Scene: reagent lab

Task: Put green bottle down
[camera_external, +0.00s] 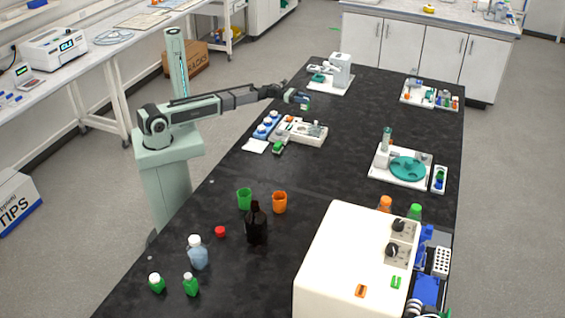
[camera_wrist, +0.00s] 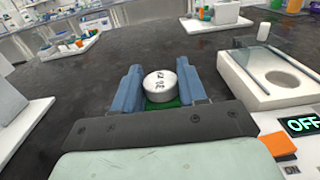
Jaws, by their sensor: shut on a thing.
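My gripper (camera_external: 302,98) reaches out over the black bench in the external view. In the wrist view its two blue fingers (camera_wrist: 160,88) are shut on a small bottle from both sides. The bottle's white cap (camera_wrist: 160,85) with dark markings faces the camera, and a strip of its green body (camera_wrist: 163,104) shows below the cap. Most of the bottle is hidden by the cap and my gripper. In the external view the held bottle (camera_external: 305,106) is a small green patch at the fingertips. I cannot tell its exact height above the bench.
A white device with a round recess (camera_wrist: 240,75) and an OFF display (camera_wrist: 303,124) stands right of my gripper in the wrist view. Other green bottles (camera_external: 157,284) stand at the bench's near left. A white rotor station (camera_external: 380,170) is at the right. Bare black bench (camera_external: 345,125) lies between.

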